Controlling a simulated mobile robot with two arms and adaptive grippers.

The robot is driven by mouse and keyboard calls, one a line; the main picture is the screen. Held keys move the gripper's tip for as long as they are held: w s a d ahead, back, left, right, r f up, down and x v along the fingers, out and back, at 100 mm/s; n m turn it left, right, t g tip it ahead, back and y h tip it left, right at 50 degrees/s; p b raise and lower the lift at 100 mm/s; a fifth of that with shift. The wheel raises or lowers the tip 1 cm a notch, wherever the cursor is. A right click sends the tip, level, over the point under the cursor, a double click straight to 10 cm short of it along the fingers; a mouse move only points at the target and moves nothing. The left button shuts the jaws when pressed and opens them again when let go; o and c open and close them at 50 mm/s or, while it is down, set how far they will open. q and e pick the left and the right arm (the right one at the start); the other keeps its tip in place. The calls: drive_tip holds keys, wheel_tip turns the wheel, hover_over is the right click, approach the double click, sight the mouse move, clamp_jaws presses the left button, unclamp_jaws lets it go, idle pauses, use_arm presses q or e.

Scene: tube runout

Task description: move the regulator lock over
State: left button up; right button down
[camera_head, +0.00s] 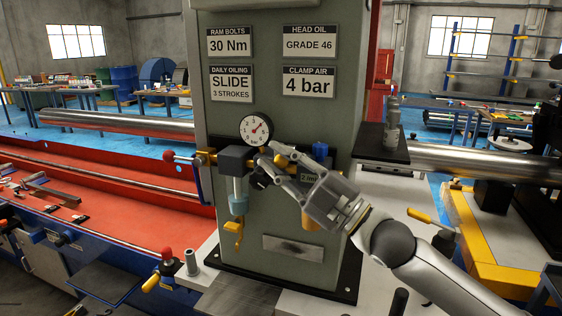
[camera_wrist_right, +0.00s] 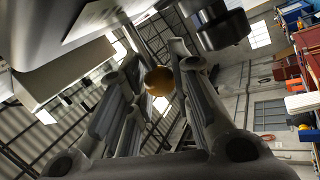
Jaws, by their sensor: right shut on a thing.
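The air regulator (camera_head: 236,159) is a dark block with a clear bluish bowl (camera_head: 238,198) under it, on the front of the grey-green column. A round pressure gauge (camera_head: 256,129) sits above it to the right. My right gripper (camera_head: 269,160) reaches in from the right, with its fingertips just below the gauge beside the regulator. Its fingers hide what they grip, which I take to be the regulator lock. In the right wrist view, a round brass-coloured piece (camera_wrist_right: 160,80) shows between the fingers; I cannot tell if they touch it. My left gripper is not in view.
A blue-capped unit (camera_head: 320,150) with an amber bowl (camera_head: 311,222) stands right behind my gripper. A red-knobbed lever (camera_head: 168,156) sticks out left of the regulator. A yellow valve handle (camera_head: 237,232) hangs below the bluish bowl. A steel tube (camera_head: 480,163) runs behind my right arm.

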drive_tip(key=shift+a+f, duration=0.1)
drive_tip(key=shift+f, duration=0.2)
drive_tip(key=c, duration=1.3)
unclamp_jaws()
drive_tip(key=shift+r, duration=0.1)
drive_tip(key=shift+o, duration=0.2)
drive_tip(key=shift+r, duration=0.1)
